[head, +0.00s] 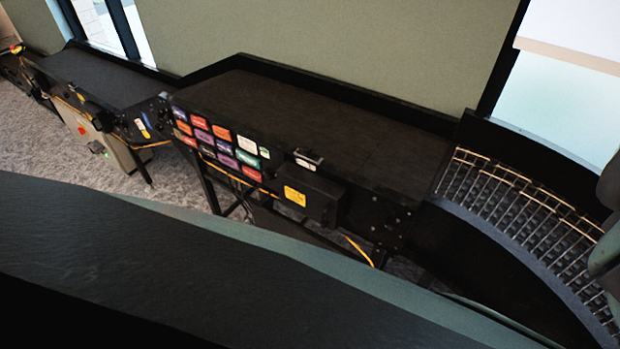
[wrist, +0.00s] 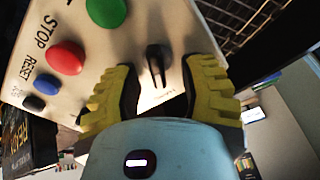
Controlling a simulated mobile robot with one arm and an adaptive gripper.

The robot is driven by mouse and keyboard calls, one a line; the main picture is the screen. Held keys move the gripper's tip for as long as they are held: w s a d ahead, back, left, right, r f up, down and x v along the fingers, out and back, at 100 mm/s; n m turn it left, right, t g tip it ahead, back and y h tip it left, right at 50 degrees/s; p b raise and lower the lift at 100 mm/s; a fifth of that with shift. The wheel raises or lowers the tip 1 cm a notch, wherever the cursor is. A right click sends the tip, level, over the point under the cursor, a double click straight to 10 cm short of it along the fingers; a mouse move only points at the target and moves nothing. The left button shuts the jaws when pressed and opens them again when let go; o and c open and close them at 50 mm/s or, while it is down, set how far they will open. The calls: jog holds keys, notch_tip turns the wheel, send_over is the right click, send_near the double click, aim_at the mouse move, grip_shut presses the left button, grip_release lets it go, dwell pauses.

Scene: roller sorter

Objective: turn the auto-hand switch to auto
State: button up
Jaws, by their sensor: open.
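The switch (wrist: 157,58) is a black lever-shaped knob on a pale control panel (wrist: 105,62) in the wrist view. Its handle lies roughly up and down in the picture. The small print near it is too blurred to read, so its setting cannot be told. My gripper (wrist: 166,72) has yellow ribbed fingers and is open. One finger is on each side of the switch, with visible gaps; whether either touches the panel cannot be told. The head view does not clearly show the gripper or this switch.
The panel also carries a red STOP button (wrist: 65,57), a blue button (wrist: 47,84), a black button (wrist: 33,103) and a green button (wrist: 106,10), left of my fingers. In the head view, a dark belt conveyor (head: 300,115) meets a curved roller section (head: 515,215) at right.

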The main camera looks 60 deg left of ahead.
jog(key=shift+o, duration=0.2)
grip_shut()
dwell(0.6)
